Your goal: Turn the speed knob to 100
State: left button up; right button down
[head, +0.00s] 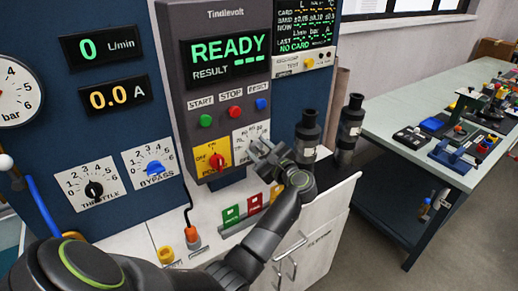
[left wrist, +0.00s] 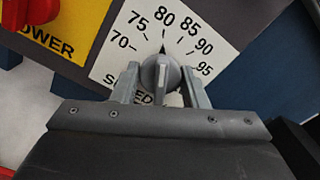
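The pointer faces up, close to the 80 mark. The numbers 70 to 95 show; 100 is not visible, and the "SPEED" label is partly covered. My left gripper (left wrist: 161,80) is open, with one finger on each side of the knob; I cannot tell whether they touch it. In the head view my left gripper (head: 264,149) is in front of the dial plate (head: 249,134) and hides the knob. My right gripper is not in view.
A yellow plate with a red power knob (head: 216,162) is just left of the dial. Start, stop and reset buttons (head: 235,111) sit above, under a "READY" display (head: 228,49). Two dark cylinders (head: 308,131) stand to the right. A side table (head: 405,110) holds loose parts.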

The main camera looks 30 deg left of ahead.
pick_arm(q)
jog(key=c, duration=0.5)
